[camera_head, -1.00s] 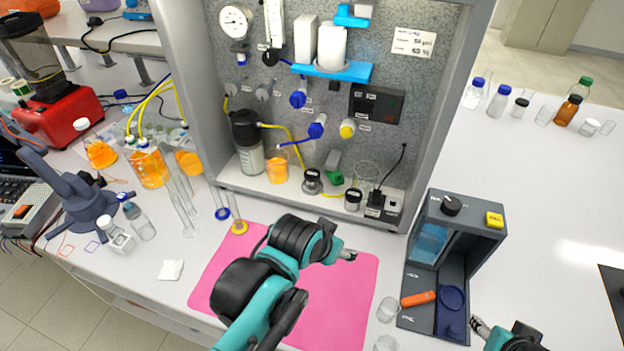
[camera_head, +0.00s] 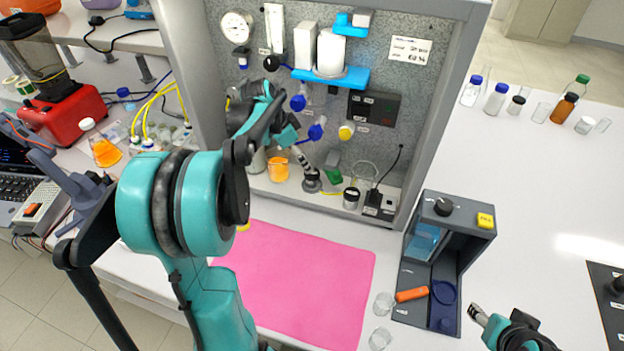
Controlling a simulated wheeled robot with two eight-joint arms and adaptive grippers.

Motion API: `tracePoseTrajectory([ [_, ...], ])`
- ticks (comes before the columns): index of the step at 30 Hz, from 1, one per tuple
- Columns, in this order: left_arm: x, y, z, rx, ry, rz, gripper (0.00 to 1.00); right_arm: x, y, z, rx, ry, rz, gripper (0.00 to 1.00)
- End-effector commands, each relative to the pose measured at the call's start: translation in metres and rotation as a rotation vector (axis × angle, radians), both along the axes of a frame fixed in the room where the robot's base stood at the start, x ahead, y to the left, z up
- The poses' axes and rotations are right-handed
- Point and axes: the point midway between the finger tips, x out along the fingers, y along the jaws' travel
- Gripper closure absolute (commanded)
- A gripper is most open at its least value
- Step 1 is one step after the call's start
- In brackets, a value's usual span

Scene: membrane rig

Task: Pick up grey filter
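A small grey round piece with a dark band (camera_head: 312,182), which looks like the grey filter, stands on the white ledge of the rig. My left gripper (camera_head: 304,164) reaches down at a slant from the upper left, its tips just above or at the top of this piece. Whether they touch it or are parted is too small to tell. My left arm covers the rig's lower left, hiding most of the dark-topped grey canister. My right gripper (camera_head: 477,312) is at the lower right, beside the dark blue-grey device (camera_head: 421,294), away from the rig; its finger opening is unclear.
A beaker of orange liquid (camera_head: 278,169) stands left of the piece, with a green-capped item (camera_head: 333,174) and a dark-lidded jar (camera_head: 351,198) to its right. The pink mat (camera_head: 300,280) is bare. Clear glass dishes (camera_head: 383,303) stand right of it.

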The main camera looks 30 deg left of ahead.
Motion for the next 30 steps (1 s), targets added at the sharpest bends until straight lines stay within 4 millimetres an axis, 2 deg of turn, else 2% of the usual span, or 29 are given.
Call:
tracePoseTrajectory([
  [1,0.003,-0.003,-0.011,0.000,0.000,-0.001,0.33,0.000,0.000,-0.005,0.000,0.000,0.000,0.48],
  [3,0.007,-0.005,-0.022,0.001,0.000,-0.002,0.33,0.000,0.000,-0.008,0.000,0.000,0.000,0.48],
  [14,0.017,-0.011,-0.048,0.001,0.000,0.000,0.33,0.000,0.000,-0.014,0.000,0.000,0.000,0.48],
  [22,0.031,-0.019,-0.088,0.001,0.000,0.000,0.33,0.000,0.000,-0.027,0.000,0.000,0.000,0.48],
  [30,0.032,-0.021,-0.091,0.000,0.000,0.001,0.33,0.000,0.000,-0.026,0.000,0.000,0.000,0.48],
])
